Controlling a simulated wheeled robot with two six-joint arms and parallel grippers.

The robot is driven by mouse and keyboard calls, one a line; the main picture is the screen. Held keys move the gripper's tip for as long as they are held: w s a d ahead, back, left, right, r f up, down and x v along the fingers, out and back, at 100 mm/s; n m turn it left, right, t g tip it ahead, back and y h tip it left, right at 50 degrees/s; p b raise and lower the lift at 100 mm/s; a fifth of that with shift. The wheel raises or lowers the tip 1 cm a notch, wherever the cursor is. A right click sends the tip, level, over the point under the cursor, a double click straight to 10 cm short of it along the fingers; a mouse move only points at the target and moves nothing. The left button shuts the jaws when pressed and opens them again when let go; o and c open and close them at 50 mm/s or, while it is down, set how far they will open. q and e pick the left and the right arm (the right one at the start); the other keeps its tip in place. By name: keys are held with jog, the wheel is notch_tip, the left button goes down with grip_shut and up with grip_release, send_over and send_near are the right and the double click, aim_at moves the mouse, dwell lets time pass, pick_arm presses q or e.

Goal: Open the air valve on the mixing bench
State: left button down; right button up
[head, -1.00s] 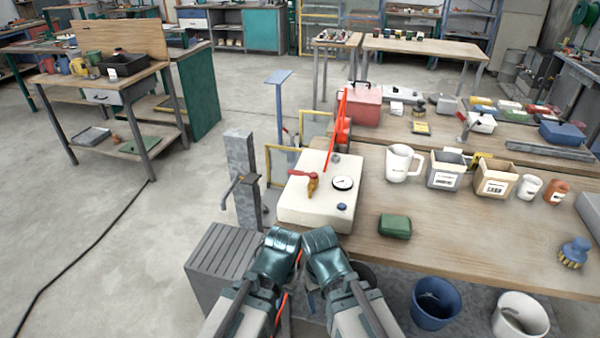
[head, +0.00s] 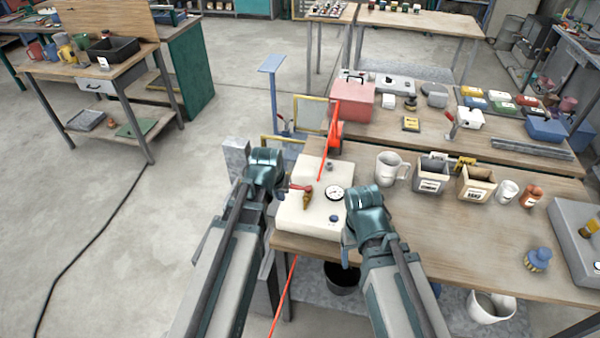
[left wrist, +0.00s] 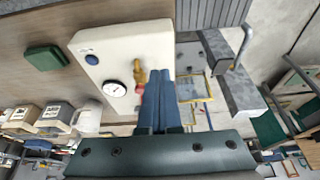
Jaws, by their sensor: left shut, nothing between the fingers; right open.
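The air valve is a brass body (head: 307,201) with a red lever (head: 298,187) on top of a white box (head: 310,226) at the bench's left end. The lever points left in the head view. My left gripper (left wrist: 158,75) is shut and empty, its fingertips right beside the brass valve in the left wrist view; I cannot tell whether they touch the lever. In the head view its wrist (head: 264,170) stands left of the box. My right gripper (head: 364,205) is at the box's right edge; its fingers are hidden behind its wrist there.
A round gauge (head: 334,193) and a blue knob (head: 333,218) sit on the box. A white mug (head: 389,167) and bins (head: 431,174) stand to the right. A green case (left wrist: 46,57) lies beside the box. A red bar (head: 328,140) rises behind. Open floor lies left.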

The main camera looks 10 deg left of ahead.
aim_at(298, 187)
pick_arm(q)
jog(key=shift+w+a+r+p, duration=0.25)
jog(key=shift+w+r+p, duration=0.1)
jog(key=shift+w+r, duration=0.55)
pick_arm(e)
jog(key=shift+w+d+r, duration=0.2)
jog(key=shift+d+r, duration=0.1)
jog(key=shift+r, duration=0.45)
pick_arm(q)
jog(key=shift+f, duration=0.1)
jog(key=b+x, duration=0.9)
jog(key=x, duration=0.1)
jog(key=shift+w, duration=0.1)
jog(key=w, duration=0.3)
jog(key=shift+w+d, duration=0.1)
jog(key=shift+w, duration=0.5)
pick_arm(e)
notch_tip(298, 187, down, 9)
